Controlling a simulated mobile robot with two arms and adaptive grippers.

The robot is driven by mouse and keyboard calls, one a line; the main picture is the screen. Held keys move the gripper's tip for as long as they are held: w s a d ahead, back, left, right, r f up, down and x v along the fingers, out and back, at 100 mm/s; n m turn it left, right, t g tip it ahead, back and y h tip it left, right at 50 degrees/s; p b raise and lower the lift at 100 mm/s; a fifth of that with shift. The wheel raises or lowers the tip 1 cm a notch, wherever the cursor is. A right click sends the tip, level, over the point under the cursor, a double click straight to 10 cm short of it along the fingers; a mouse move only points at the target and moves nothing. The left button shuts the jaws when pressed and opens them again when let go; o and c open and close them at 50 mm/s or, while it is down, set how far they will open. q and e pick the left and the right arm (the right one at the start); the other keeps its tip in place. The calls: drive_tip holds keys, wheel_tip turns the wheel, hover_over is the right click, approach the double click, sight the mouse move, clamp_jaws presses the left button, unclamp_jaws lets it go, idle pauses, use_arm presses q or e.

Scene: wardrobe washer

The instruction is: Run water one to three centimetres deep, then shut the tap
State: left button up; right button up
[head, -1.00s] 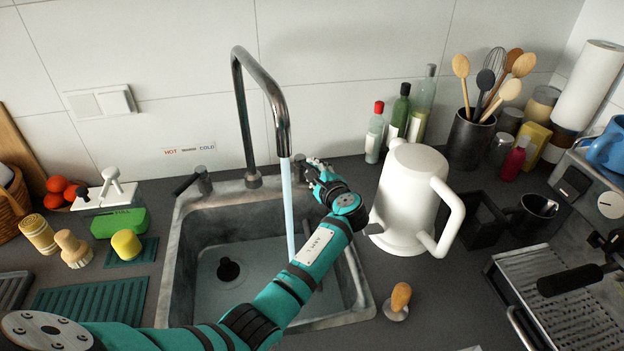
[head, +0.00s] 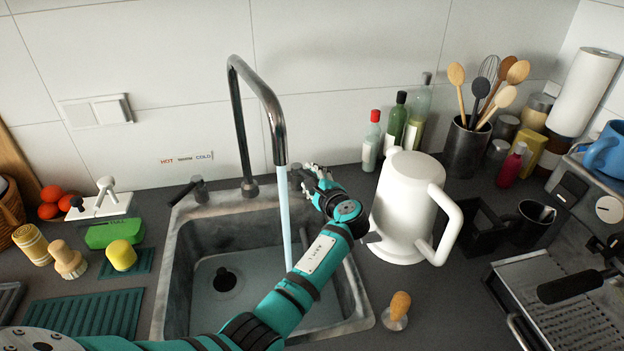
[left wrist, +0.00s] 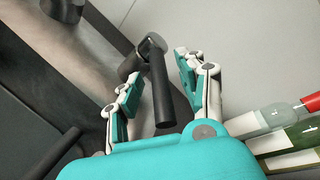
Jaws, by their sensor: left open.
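The tall metal tap spout (head: 265,92) stands behind the sink (head: 165,285), and a stream of water (head: 285,220) falls from it into the basin. Water (head: 215,310) seems to cover the basin floor around the dark drain (head: 225,280); I cannot tell its depth. The left tap handle (head: 200,192) is clear in the head view. My left gripper (head: 308,176) is open at the sink's back right corner and mostly hides the right tap handle. In the left wrist view, a dark lever handle (left wrist: 162,90) stands between its open fingers (left wrist: 158,86). My right gripper is not seen.
A white kettle (head: 400,205) stands close right of my left arm, with bottles (head: 395,125) behind. A wooden-handled stopper (head: 397,308) sits right of the sink. The hot-cold label (head: 187,159) is on the wall.

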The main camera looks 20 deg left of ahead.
use_arm(q)
drive_tip(key=v, duration=0.7)
drive_tip(key=shift+d, duration=0.15)
drive_tip(key=shift+s, duration=0.1)
